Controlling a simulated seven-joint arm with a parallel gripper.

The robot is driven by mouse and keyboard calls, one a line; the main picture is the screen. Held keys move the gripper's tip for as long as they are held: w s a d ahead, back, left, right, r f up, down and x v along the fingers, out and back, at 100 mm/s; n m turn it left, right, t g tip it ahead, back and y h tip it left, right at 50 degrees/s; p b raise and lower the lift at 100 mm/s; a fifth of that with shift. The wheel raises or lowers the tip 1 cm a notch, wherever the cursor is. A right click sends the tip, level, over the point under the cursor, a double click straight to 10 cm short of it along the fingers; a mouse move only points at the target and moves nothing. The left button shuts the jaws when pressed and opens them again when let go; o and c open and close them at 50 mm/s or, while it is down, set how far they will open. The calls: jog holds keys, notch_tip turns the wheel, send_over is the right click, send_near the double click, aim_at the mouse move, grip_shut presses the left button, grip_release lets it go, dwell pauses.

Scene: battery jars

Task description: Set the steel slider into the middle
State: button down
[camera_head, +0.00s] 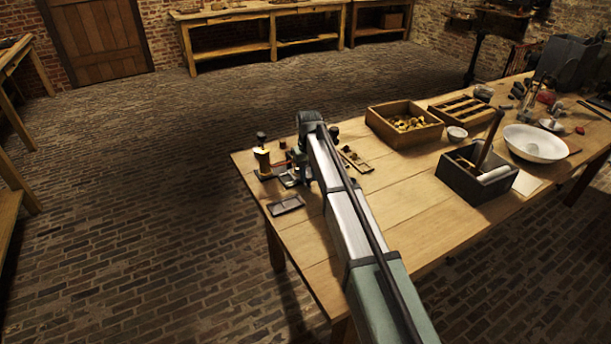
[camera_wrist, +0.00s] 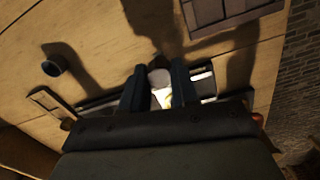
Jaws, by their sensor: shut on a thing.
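My gripper (camera_wrist: 160,86) is shut on a small pale metallic piece, which looks like the steel slider (camera_wrist: 159,77). The two dark fingers stand on either side of it. Behind and beside the fingers lies a long dark frame with bright metal parts (camera_wrist: 97,107), low on the table. My gripper and hand hide much of it. I cannot tell whether the slider touches the frame or where its middle is. In the head view my arm covers the gripper and the slider. A brass jar-like device with a black knob (camera_head: 262,158) stands just left of the hand.
A dark flat divided tray (camera_head: 287,205) lies at the near left table edge; it also shows in the wrist view (camera_wrist: 225,12). A small round dark cup (camera_wrist: 54,65) stands apart. Wooden boxes (camera_head: 404,141) and a dark bin (camera_head: 478,190) are further right. Bare planks (camera_head: 405,195) lie between.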

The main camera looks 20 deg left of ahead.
jog(key=w+d, duration=0.4)
jog(key=w, duration=0.1)
jog(key=shift+d, duration=0.4)
jog(key=c, duration=0.8)
grip_release()
jog(key=shift+s, duration=0.1)
jog(key=shift+c, duration=0.2)
notch_tip(320, 180, up, 14)
